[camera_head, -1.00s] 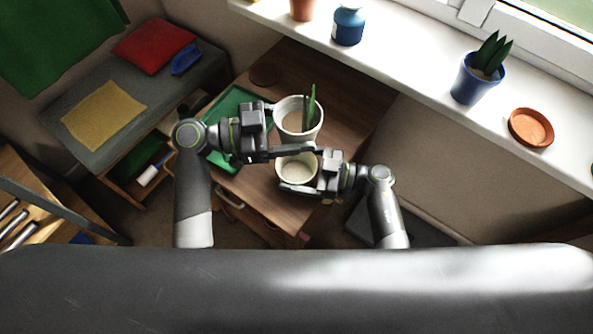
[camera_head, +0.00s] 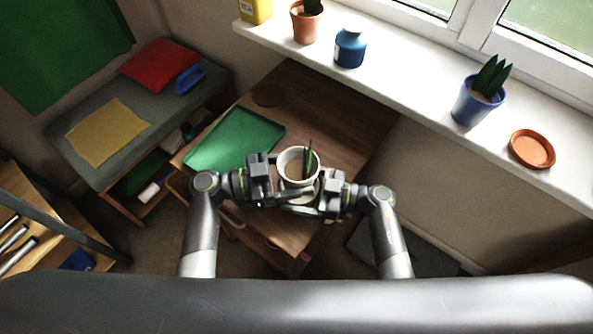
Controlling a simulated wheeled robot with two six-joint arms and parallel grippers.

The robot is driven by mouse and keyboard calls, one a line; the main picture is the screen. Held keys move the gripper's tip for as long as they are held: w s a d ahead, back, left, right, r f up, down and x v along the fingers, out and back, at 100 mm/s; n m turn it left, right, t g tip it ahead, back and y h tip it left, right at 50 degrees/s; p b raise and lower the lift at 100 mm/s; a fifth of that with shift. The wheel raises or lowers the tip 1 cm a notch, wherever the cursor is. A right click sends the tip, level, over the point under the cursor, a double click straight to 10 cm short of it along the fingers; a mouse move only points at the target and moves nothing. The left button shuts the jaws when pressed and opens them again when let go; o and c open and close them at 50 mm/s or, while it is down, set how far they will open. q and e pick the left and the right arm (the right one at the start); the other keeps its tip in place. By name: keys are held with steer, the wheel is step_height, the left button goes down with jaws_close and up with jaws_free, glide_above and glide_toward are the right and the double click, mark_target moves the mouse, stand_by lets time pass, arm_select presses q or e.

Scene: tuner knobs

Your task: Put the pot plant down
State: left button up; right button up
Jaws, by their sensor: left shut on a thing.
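A white pot (camera_head: 284,165) with a green upright plant (camera_head: 308,154) is above the near part of the wooden desk. My left gripper (camera_head: 283,180) is shut on this pot from its left side. The pot is upright; I cannot tell whether it touches anything below.
The wooden desk (camera_head: 335,110) has bare top behind the pots. A green tray (camera_head: 235,141) and a dark round coaster (camera_head: 268,94) lie on it.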

arm_select(q)
steer(key=shift+f, duration=0.25)
steer(key=shift+s+f, duration=0.15)
steer(key=shift+f, duration=0.1)
arm_select(e)
steer(key=shift+s+r, duration=0.1)
steer(key=shift+s, duration=0.05)
arm_select(q)
steer(key=o, duration=1.3)
steer(key=shift+s+f, duration=0.1)
steer(key=shift+f, duration=0.1)
steer(key=shift+r, duration=0.3)
steer(key=shift+a+r, duration=0.15)
steer(key=shift+a, duration=0.15)
steer(key=a, duration=0.3)
steer(key=s+a, duration=0.1)
steer(key=a, duration=0.3)
steer(key=s+a, duration=0.1)
steer(key=a, duration=0.3)
steer(key=shift+a+r, duration=0.1)
steer(key=shift+r, duration=0.15)
arm_select(e)
steer(key=shift+f, duration=0.25)
